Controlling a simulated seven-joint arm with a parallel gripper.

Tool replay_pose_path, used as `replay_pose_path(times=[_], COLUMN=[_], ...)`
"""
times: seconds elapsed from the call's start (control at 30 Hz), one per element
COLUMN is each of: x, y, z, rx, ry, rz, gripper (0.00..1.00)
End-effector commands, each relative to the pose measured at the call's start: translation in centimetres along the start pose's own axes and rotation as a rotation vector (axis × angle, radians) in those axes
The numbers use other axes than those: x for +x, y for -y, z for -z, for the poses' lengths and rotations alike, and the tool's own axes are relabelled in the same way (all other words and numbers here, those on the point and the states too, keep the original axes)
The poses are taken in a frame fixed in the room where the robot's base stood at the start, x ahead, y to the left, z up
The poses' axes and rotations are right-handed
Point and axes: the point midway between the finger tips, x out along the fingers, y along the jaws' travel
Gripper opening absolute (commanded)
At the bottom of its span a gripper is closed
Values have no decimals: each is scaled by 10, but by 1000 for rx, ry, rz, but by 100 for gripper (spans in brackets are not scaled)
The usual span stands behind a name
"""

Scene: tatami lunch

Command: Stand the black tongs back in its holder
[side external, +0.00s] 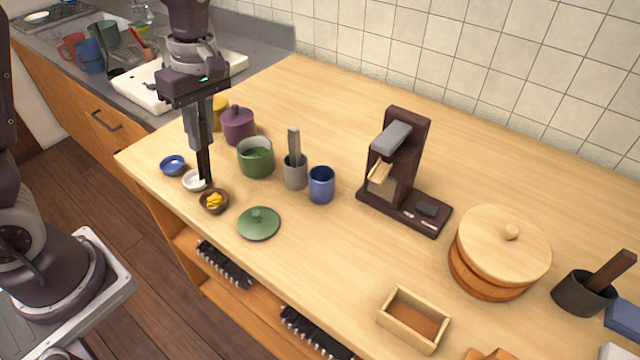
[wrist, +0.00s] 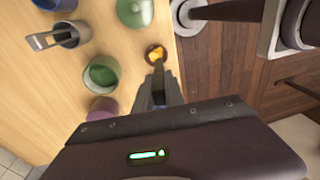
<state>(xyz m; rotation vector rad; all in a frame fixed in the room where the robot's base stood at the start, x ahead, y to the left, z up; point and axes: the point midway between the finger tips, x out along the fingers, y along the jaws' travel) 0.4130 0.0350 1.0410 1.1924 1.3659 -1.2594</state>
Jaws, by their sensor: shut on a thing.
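My gripper (side external: 203,137) points down at the left of the counter and is shut on the black tongs (side external: 205,166). The tongs hang upright, their lower end by the small white dish (side external: 190,184) and the brown bowl of yellow food (side external: 211,207); I cannot tell whether they touch anything. In the wrist view the dark tongs (wrist: 158,84) reach toward the yellow-food bowl (wrist: 154,60). A grey cup-like holder (side external: 295,177) stands to the right of my gripper, with a grey utensil (side external: 294,145) upright in it.
A green cup (side external: 255,160) stands between my gripper and the grey holder. A purple lidded pot (side external: 238,128) is behind, a blue cup (side external: 321,187) right of the holder. A green lid (side external: 259,223) lies in front. A dark wooden stand (side external: 402,165) is farther right.

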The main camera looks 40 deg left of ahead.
Motion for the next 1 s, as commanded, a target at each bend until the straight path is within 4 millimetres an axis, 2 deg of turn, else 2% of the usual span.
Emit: replay_pose_path(times=[0.53,0.8,1.0], x=[-5,-70,-107], y=[0,8,11], z=[0,5,7], rx=[0,1,0], ry=[0,0,-1], rz=[-2,-6,-5], gripper=[0,0,0])
